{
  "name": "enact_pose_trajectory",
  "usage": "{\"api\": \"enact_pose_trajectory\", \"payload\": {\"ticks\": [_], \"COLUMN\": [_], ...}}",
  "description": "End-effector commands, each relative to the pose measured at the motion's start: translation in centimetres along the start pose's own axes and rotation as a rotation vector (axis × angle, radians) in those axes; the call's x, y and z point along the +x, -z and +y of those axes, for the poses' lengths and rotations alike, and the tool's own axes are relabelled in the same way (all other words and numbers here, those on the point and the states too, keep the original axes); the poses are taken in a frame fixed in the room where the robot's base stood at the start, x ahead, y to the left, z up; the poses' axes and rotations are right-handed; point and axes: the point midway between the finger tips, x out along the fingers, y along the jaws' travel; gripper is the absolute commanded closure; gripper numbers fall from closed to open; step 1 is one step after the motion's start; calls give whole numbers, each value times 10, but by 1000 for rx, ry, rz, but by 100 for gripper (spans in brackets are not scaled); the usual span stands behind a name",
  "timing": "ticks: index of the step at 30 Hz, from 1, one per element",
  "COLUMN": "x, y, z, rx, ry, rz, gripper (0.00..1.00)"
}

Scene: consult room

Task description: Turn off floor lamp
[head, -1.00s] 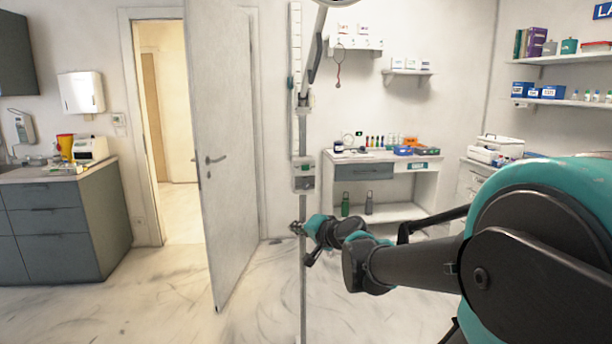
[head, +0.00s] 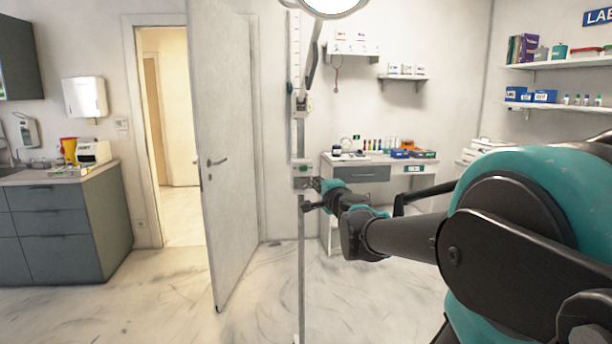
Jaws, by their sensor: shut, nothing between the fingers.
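The floor lamp (head: 301,245) stands in the middle of the head view, with a thin upright pole, a jointed arm and a round lamp head (head: 336,5) cut off by the top edge. The lamp head's face looks bright. A small grey control box (head: 302,178) with a green part sits partway up the pole. My gripper (head: 313,184) is shut and empty, at the right side of the control box. It looks very close to the box, but I cannot tell whether it touches. My own wrist and arm hide part of the bench behind.
A white door (head: 228,150) stands ajar left of the lamp. A lab bench (head: 365,172) with several small items stands behind my arm, below wall shelves (head: 403,77). A grey cabinet (head: 62,225) is at the left. The floor in front of the door is clear.

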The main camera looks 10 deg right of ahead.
Motion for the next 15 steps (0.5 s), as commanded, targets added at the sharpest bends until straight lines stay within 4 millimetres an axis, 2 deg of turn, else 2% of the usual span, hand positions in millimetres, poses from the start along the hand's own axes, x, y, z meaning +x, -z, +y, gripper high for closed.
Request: {"api": "enact_pose_trajectory", "payload": {"ticks": [5, 15], "x": [14, 63], "y": [0, 0], "z": [0, 0], "rx": [0, -1], "ry": [0, 0], "rz": [-1, -1], "gripper": [100, 100]}}
